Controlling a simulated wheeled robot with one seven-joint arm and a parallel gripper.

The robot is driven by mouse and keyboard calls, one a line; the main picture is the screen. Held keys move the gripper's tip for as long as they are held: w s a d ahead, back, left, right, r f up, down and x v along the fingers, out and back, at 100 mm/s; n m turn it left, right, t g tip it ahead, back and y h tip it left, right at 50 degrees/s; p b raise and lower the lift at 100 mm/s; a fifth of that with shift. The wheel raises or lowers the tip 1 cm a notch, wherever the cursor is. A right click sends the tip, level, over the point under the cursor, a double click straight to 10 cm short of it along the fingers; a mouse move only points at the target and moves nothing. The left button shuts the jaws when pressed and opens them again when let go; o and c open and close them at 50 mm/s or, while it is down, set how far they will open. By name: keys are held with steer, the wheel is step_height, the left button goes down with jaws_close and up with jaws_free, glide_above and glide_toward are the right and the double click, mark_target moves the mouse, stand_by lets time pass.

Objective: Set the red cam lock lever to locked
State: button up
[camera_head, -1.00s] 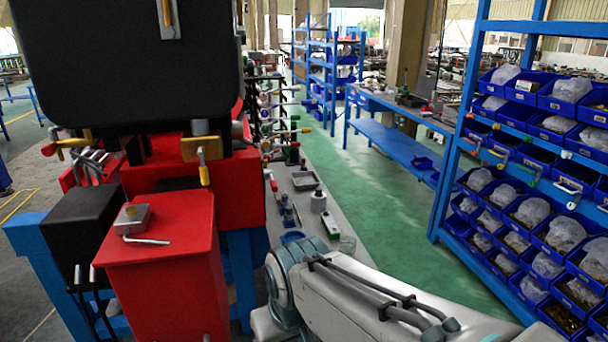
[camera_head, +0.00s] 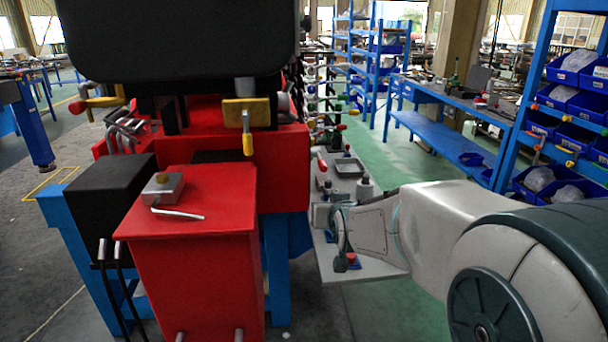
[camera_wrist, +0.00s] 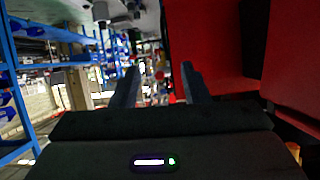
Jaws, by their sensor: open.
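A slim red-handled lever (camera_head: 322,163) stands at the left edge of the grey bench, beside the red machine. I cannot tell for certain that it is the cam lock lever, nor its lock position. My gripper (camera_wrist: 160,86) shows in the wrist view with its two dark fingers apart and nothing held between them. Small blurred red spots (camera_wrist: 160,76) show beyond the fingertips, too small to identify. In the head view my arm reaches from the lower right toward the bench, and my gripper cannot be made out there.
The red machine (camera_head: 285,165) stands left of the bench and fills the wrist view's upper right as a red panel (camera_wrist: 205,45). A red cabinet (camera_head: 190,260) is in front. The grey bench (camera_head: 315,258) holds several small items. Blue bin shelves stand right; green floor lies between.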

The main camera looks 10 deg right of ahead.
mark_target(322, 161)
steer(key=w+t, duration=0.1)
steer(key=w, duration=0.6)
steer(key=w+d+m+t, duration=0.1)
steer(key=w+t, duration=0.1)
steer(key=w, duration=0.5)
steer(key=w+r+t+b, duration=0.1)
steer(key=w+t, duration=0.1)
steer(key=w, duration=0.5)
steer(key=shift+w+d, duration=0.15)
steer(key=shift+d, duration=0.05)
jaws_close()
